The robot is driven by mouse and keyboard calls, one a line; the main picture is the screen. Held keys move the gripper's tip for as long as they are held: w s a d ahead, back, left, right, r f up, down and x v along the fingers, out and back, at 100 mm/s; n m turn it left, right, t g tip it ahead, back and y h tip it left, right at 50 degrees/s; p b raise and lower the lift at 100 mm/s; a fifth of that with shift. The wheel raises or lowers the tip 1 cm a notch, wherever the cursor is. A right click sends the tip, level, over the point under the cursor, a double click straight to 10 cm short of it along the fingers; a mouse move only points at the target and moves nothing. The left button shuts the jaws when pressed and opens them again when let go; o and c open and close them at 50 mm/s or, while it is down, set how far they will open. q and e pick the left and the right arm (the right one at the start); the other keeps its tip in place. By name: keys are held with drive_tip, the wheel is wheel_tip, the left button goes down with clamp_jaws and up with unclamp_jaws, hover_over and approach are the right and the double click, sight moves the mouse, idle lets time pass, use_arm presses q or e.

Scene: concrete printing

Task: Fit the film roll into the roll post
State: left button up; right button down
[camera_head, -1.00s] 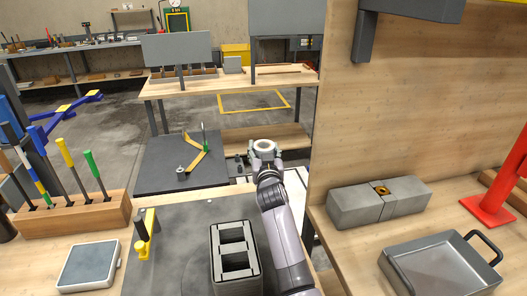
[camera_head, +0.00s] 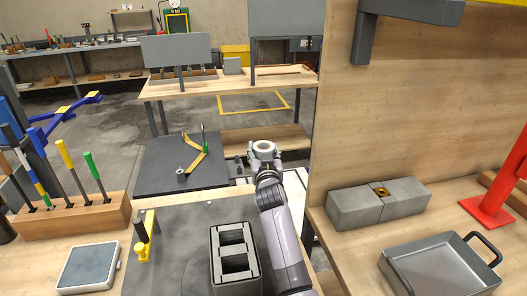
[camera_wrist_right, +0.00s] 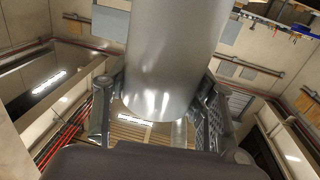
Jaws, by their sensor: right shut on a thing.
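The film roll shows in the head view as a pale ring-shaped end (camera_head: 264,146), seen from above. In the right wrist view it is a large smooth grey cylinder (camera_wrist_right: 172,60) between the fingers. My right gripper (camera_head: 263,154) is shut on it beyond the far end of the grey worktop; its fingers also show in the wrist view (camera_wrist_right: 160,108), one on each side of the roll. I cannot tell which thing is the roll post. A thin upright rod stands on the dark plate (camera_head: 160,160), left of the roll. My left gripper is out of view.
A grey block with two openings (camera_head: 238,228) stands left of my right arm. A wooden tool rack (camera_head: 75,215) and a scale (camera_head: 88,268) are at the left. A tall wooden panel (camera_head: 420,120) rises close on the right. A shelf table (camera_head: 220,87) stands behind.

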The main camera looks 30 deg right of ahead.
drive_tip(key=shift+f, duration=0.15)
drive_tip(key=shift+f+b, duration=4.6)
drive_tip(key=shift+f, duration=0.6)
drive_tip(key=c, duration=1)
unclamp_jaws()
drive_tip(key=shift+r, duration=0.1)
drive_tip(key=shift+c, duration=0.2)
drive_tip(key=o, duration=0.4)
drive_tip(key=shift+o, duration=0.2)
